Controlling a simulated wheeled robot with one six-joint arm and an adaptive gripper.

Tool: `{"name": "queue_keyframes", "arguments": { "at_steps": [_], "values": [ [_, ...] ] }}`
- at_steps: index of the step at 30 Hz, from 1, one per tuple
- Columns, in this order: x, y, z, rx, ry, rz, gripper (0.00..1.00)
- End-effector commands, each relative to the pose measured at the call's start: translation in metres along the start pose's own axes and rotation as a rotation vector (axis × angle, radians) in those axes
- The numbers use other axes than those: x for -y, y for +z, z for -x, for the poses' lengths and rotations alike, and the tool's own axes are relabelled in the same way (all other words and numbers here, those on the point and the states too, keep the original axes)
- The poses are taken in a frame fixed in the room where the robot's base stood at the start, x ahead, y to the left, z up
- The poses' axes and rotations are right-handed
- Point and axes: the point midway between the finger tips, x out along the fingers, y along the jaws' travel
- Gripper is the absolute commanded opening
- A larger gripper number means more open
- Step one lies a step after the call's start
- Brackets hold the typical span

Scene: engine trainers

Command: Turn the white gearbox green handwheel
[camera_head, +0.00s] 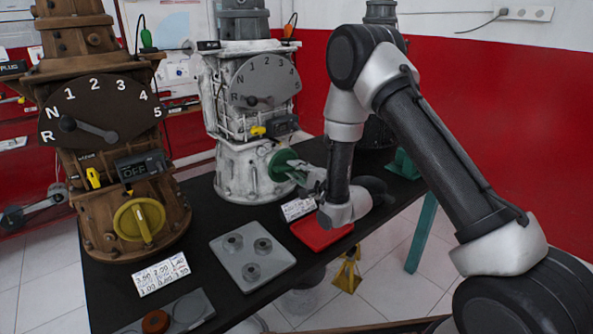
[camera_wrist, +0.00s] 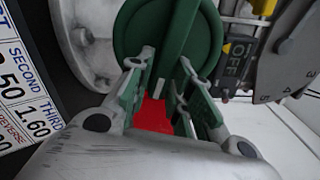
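The white gearbox (camera_head: 240,176) stands on the black table, centre-left in the head view. Its green handwheel (camera_head: 280,160) is on the lower right side of the housing. In the wrist view the handwheel (camera_wrist: 140,30) is a green disc with a raised bar across it. My gripper (camera_head: 299,170) is at the handwheel, reaching from the right. In the wrist view its two fingertips (camera_wrist: 164,66) are apart, one on each side of the bar. Gaps show beside the bar, so the fingers look open around it. Contact with the disc cannot be told.
A brown gearbox (camera_head: 110,130) with a yellow handwheel (camera_head: 139,220) stands at left. A grey plate with round pegs (camera_head: 252,285), a red tray (camera_head: 318,236) and number cards (camera_head: 161,273) lie on the table. The white gearbox's dial (camera_head: 262,88) and OFF display (camera_wrist: 237,60) are close by.

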Motion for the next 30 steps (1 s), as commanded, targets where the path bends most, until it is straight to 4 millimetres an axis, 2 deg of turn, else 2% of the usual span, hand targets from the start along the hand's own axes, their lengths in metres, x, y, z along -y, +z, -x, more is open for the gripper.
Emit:
{"name": "queue_keyframes", "arguments": {
  "at_steps": [10,14,17,24,30],
  "values": [
    [0.000,0.001,0.000,0.002,-0.001,0.001,0.38],
    [0.000,0.000,0.008,0.001,0.000,0.001,0.38],
    [0.000,0.000,0.025,0.000,0.002,0.000,0.38],
    [-0.001,-0.001,0.080,-0.001,0.002,-0.001,0.38],
    [-0.001,-0.001,0.111,0.000,0.001,-0.001,0.38]
  ]
}}
